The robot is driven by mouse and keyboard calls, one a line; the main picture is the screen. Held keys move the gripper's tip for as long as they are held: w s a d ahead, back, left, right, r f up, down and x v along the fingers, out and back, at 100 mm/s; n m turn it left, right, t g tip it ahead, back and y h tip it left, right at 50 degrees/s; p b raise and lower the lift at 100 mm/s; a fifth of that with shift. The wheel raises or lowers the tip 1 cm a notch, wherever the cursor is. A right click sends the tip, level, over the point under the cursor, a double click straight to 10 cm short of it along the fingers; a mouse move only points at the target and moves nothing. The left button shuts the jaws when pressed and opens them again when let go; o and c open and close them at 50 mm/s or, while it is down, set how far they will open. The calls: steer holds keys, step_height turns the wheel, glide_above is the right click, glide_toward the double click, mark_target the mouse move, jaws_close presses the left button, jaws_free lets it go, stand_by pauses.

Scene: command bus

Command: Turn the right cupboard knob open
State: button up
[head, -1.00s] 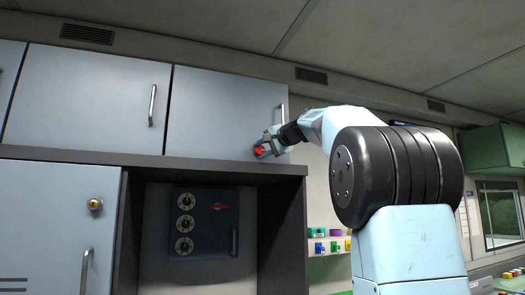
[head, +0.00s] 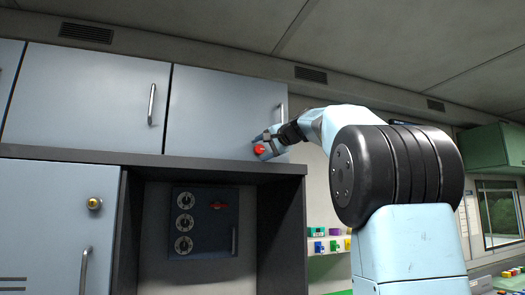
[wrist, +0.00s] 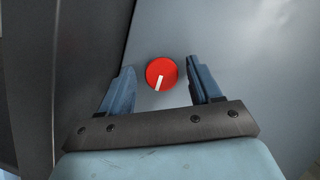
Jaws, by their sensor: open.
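The round red knob (wrist: 155,82) has a white bar pointing down and slightly left in the wrist view. It sits on a grey-blue door, near the lower right corner of the right upper cupboard (head: 215,110) in the head view. There the knob (head: 259,149) shows beside my gripper (head: 266,146). My gripper (wrist: 161,82) is open, with one blue finger on each side of the knob. Gaps show between the knob and both fingers in the wrist view. The cupboard door looks shut. How far the fingertips are from the door surface is hard to tell.
A vertical metal handle (head: 281,112) is on the door's right edge, close to my wrist. A dark shelf edge (head: 150,160) runs just below the cupboards. A dial panel (head: 202,221) sits in the recess beneath. A dark frame (wrist: 90,60) is left of the knob.

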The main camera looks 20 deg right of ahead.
steer(key=v, duration=1.3)
steer(key=shift+s+d, duration=0.2)
steer(key=shift+s, duration=0.1)
steer(key=s+a+f+n+g+h, duration=0.1)
steer(key=s+a+f+n+g, duration=0.2)
steer(key=s+f, duration=0.5)
steer(key=s+a+f+n+g+h, duration=0.2)
steer(key=s+a+f, duration=0.3)
steer(key=f, duration=2)
steer(key=s+a+f+n+g+h, duration=0.2)
steer(key=s+a+f+n+g, duration=0.2)
steer(key=s+f, duration=0.9)
step_height(320, 180, down, 4)
steer(key=shift+s+a+f, duration=0.2)
steer(key=shift+s+a, duration=0.05)
steer(key=shift+a, duration=0.1)
steer(key=shift+c, duration=0.2)
